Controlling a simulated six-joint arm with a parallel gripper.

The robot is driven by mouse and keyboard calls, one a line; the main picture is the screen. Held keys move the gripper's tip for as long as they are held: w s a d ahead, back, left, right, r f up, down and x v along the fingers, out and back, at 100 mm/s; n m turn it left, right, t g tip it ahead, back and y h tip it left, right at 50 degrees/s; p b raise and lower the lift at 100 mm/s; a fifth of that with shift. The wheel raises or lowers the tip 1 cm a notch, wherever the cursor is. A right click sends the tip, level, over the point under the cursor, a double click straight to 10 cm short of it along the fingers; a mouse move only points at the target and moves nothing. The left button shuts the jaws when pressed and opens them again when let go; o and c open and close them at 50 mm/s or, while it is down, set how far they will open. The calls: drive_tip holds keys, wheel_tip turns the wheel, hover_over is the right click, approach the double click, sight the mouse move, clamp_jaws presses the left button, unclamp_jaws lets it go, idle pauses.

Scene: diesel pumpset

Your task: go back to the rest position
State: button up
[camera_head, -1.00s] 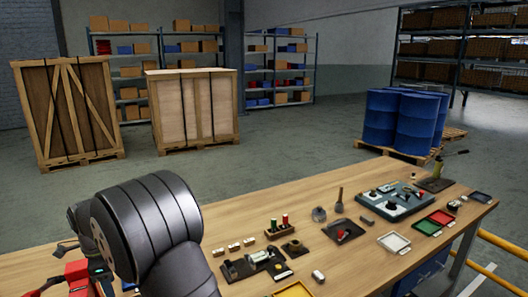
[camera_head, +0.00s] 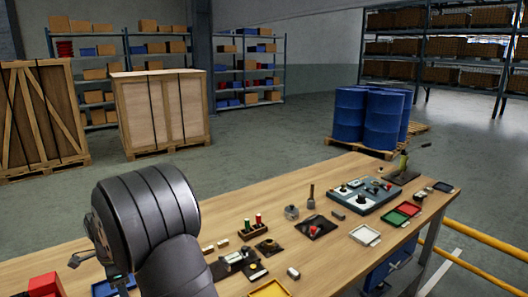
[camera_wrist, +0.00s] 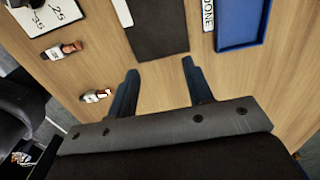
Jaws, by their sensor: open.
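My gripper (camera_wrist: 160,68) shows in the wrist view with its two dark fingers spread wide and nothing between them. It hangs over the wooden bench top (camera_wrist: 160,95), near the front edge of a dark mat (camera_wrist: 157,30). In the head view my arm stands at the lower left over the bench (camera_head: 330,265), and its bulk largely hides the gripper. How high the fingers are above the wood I cannot tell.
In the wrist view a blue tray (camera_wrist: 241,44) and a DONE label (camera_wrist: 208,15) lie at right. Two small parts (camera_wrist: 63,50) (camera_wrist: 95,96) and a white numbered card lie at left. In the head view, fixtures, a green tray (camera_head: 396,217) and a white tray (camera_head: 364,235) cover the bench's right half.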

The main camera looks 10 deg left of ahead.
wheel_tip(320, 180, up, 14)
drive_tip(key=s+a+f, duration=0.3)
drive_tip(key=a+f, duration=0.1)
drive_tip(key=f, duration=0.1)
drive_tip(key=shift+s, duration=0.35)
